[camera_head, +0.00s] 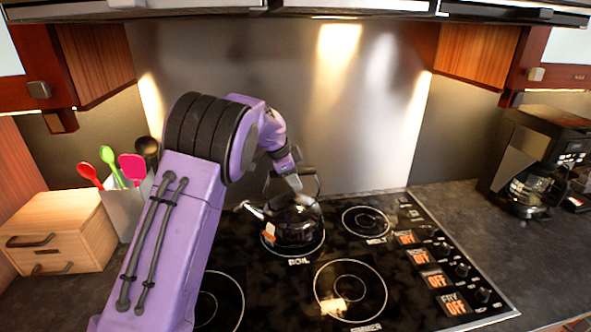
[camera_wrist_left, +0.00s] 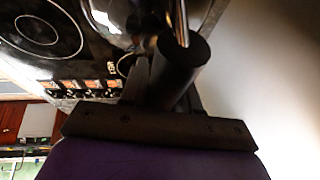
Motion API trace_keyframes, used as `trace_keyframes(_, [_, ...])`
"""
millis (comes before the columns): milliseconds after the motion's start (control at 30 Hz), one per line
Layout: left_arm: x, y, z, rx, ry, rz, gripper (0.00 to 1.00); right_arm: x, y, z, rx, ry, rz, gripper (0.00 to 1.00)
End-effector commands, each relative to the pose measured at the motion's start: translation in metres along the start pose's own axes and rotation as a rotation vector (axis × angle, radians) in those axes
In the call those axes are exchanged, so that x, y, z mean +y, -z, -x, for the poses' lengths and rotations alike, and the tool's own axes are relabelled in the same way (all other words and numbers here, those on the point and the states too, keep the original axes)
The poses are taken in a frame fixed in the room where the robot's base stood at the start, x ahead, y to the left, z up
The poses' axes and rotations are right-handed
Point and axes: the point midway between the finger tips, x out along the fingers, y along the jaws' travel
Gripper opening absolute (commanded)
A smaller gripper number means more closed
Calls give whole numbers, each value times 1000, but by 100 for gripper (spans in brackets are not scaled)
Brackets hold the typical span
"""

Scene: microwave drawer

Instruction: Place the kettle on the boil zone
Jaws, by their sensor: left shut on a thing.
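The dark, shiny kettle (camera_head: 291,222) is upright at the back left ring of the cooktop in the head view, over the boil zone (camera_head: 298,258), whose "BOIL" label shows just in front of it. Whether its base touches the glass I cannot tell. My left gripper (camera_head: 293,181) is at the kettle's top and shut on its handle. In the left wrist view the fingers (camera_wrist_left: 170,85) close around the dark handle (camera_wrist_left: 183,55), with the shiny kettle body (camera_wrist_left: 145,18) beyond. My right gripper is not in view.
The black cooktop (camera_head: 400,305) has other ringed zones and knobs on its right side. A coffee maker (camera_head: 540,150) stands at the right. A utensil holder (camera_head: 125,205) and a wooden box (camera_head: 60,230) stand at the left. A metal backsplash (camera_head: 290,90) rises behind.

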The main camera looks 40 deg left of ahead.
Motion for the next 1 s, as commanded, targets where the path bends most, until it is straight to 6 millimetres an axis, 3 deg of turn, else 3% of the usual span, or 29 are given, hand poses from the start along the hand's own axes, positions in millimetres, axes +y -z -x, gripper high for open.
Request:
trace_keyframes(267, [-1,2,1,5,7,-2,0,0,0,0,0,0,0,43])
trace_keyframes(300, [0,0,-2,1,1,0,37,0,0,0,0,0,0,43])
trace_keyframes(367, [0,0,-1,1,1,0,56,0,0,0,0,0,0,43])
trace_keyframes(733, [0,0,5,2,2,-2,56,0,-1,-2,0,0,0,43])
trace_keyframes(867, [0,0,31,7,5,0,56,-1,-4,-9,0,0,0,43])
trace_keyframes(1000, [0,0,69,8,4,-2,56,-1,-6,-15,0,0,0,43])
